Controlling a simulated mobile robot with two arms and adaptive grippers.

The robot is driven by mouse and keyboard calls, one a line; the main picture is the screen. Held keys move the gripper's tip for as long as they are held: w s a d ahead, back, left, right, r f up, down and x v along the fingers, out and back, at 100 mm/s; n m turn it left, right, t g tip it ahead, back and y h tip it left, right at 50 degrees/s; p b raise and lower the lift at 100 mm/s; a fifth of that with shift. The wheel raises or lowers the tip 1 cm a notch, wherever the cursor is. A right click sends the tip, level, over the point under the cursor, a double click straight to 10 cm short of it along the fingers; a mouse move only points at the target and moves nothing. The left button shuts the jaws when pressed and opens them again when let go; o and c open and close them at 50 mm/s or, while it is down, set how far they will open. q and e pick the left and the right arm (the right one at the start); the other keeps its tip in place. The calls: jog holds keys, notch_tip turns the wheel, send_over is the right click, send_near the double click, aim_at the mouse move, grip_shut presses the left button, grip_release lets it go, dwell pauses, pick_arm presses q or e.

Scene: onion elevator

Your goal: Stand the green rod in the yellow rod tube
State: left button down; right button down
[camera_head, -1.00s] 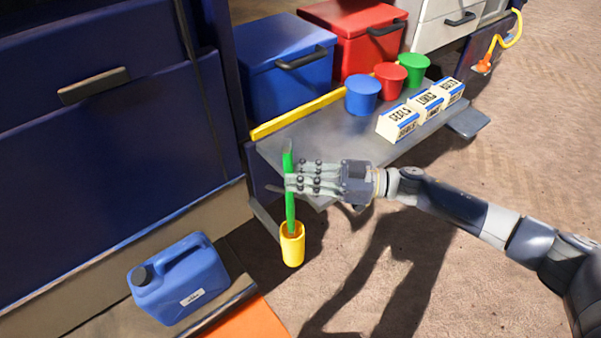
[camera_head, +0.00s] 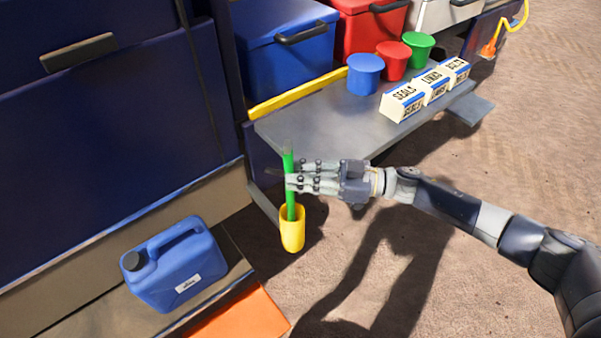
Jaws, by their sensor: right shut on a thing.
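The green rod (camera_head: 290,207) is upright, and my right gripper (camera_head: 292,180) is shut on its upper part. The rod's lower end is inside the mouth of the yellow rod tube (camera_head: 292,236) and hidden by its wall. I cannot tell how deep it sits or whether it touches the bottom. The tube hangs at the near left corner of the grey shelf. My left gripper is not in view.
The grey shelf (camera_head: 330,125) carries blue (camera_head: 365,75), red (camera_head: 393,62) and green (camera_head: 418,46) cups and several labelled blocks (camera_head: 402,103). A yellow strip (camera_head: 297,95) edges it. A blue jerrycan (camera_head: 175,265) stands at lower left. Floor to the right is clear.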

jog(key=c, duration=1.4)
grip_release()
jog(key=shift+o, duration=0.2)
jog(key=shift+f, duration=0.1)
jog(key=shift+d, duration=0.1)
jog(key=s+d, duration=0.1)
jog(key=d, duration=1)
jog(key=shift+s+d, duration=0.35)
jog(key=shift+s, duration=0.05)
